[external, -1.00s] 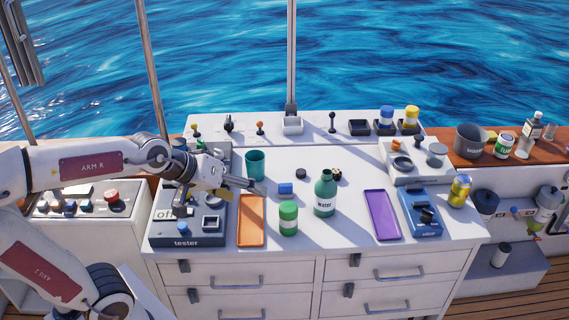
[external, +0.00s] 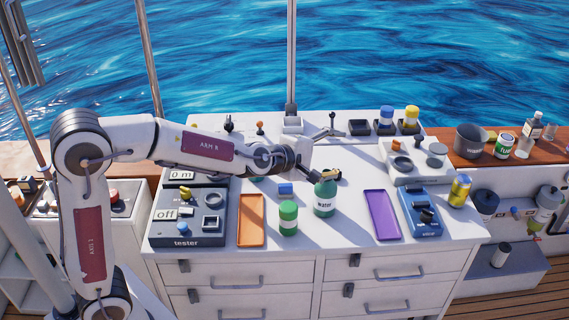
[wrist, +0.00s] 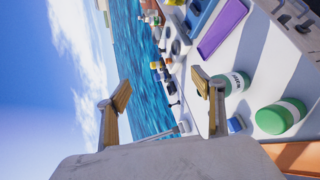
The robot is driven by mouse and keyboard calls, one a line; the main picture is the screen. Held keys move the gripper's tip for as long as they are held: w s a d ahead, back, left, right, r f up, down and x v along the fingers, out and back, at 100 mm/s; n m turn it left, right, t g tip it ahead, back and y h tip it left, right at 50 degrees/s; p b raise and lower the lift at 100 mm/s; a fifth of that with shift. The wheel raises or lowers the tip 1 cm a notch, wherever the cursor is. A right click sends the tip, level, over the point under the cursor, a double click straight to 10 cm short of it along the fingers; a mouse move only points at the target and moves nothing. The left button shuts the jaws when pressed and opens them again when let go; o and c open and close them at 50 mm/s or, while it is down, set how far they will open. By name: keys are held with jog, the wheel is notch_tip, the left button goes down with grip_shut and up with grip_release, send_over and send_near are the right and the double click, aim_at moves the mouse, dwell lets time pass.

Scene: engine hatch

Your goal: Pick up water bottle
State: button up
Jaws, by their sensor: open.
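The water bottle (external: 324,202) is dark green with a white "Water" label and stands upright on the white counter, right of a green-lidded jar (external: 288,218). My gripper (external: 334,152) is open and empty. Its lower finger overlaps the bottle's top in the external view and hides the neck. I cannot tell whether they touch. In the wrist view, my open fingers (wrist: 160,90) have sky and sea between them. There the bottle (wrist: 238,82) lies just right of the right finger, outside the gap.
An orange tray (external: 251,220) and a purple tray (external: 382,215) lie on either side of the bottle and jar. A blue block (external: 285,188) sits behind the jar. A tester box (external: 187,228) stands left, a blue device (external: 420,213) right. The counter front is clear.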

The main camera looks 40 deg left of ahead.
aim_at(325, 205)
jog(key=w+d+f+n+t+y, duration=0.2)
jog(key=w+f+n+y, duration=0.5)
jog(key=w+f+n, duration=0.45)
jog(key=s+f+n+y, duration=0.1)
jog(key=f+n, duration=0.2)
jog(key=s+f+n+g+y, duration=0.1)
jog(key=s+f+n+y, duration=0.1)
jog(key=f+n, duration=0.1)
jog(key=s+f+n+y, duration=0.2)
jog(key=f+n, duration=0.2)
jog(key=shift+s+g, duration=0.1)
jog(key=shift+g, duration=0.2)
jog(key=s+a+f+n+g+y, duration=0.1)
jog(key=n, duration=0.1)
jog(key=s+a+f+n+y, duration=0.1)
jog(key=a+f+n+y, duration=0.1)
jog(key=n, duration=0.1)
jog(key=shift+s+g+y, duration=0.3)
jog(key=shift+s+g, duration=0.05)
jog(key=shift+g, duration=0.05)
jog(key=shift+s+a+f+n+y, duration=0.25)
jog(key=shift+s+f+n+y, duration=0.05)
jog(key=shift+s+n, duration=0.15)
jog(key=shift+w+a, duration=0.1)
jog(key=shift+w, duration=0.05)
jog(key=shift+x, duration=1.15)
jog(key=shift+w, duration=0.15)
